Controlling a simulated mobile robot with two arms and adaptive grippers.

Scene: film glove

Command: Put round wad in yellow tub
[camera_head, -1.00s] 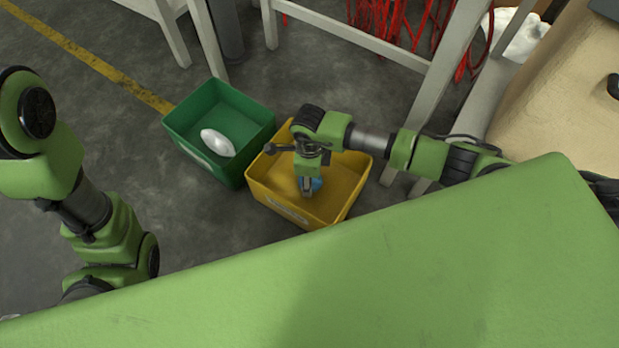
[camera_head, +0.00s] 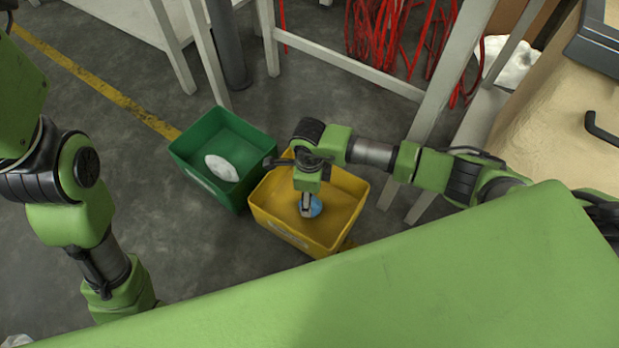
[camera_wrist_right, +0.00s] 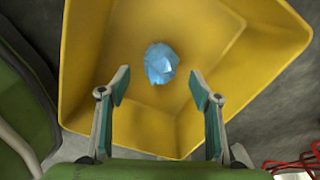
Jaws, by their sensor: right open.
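The round wad (camera_head: 313,206) is a blue crumpled ball. It lies inside the yellow tub (camera_head: 266,214), on the tub's floor. In the right wrist view the wad (camera_wrist_right: 161,63) shows beyond my fingertips, apart from them, against the yellow tub's floor (camera_wrist_right: 215,45). My right gripper (camera_head: 306,209) points down into the tub above the wad. In the right wrist view its two fingers (camera_wrist_right: 159,88) are spread apart with nothing between them. My left arm is at the left of the head view, but its gripper is not visible.
A green tub (camera_head: 238,132) with a white wad (camera_head: 221,168) in it stands left of the yellow tub. White table legs (camera_head: 437,100) and hanging red cables (camera_head: 385,35) are behind. A tan surface (camera_head: 545,110) is at the right. Grey floor lies open at the left.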

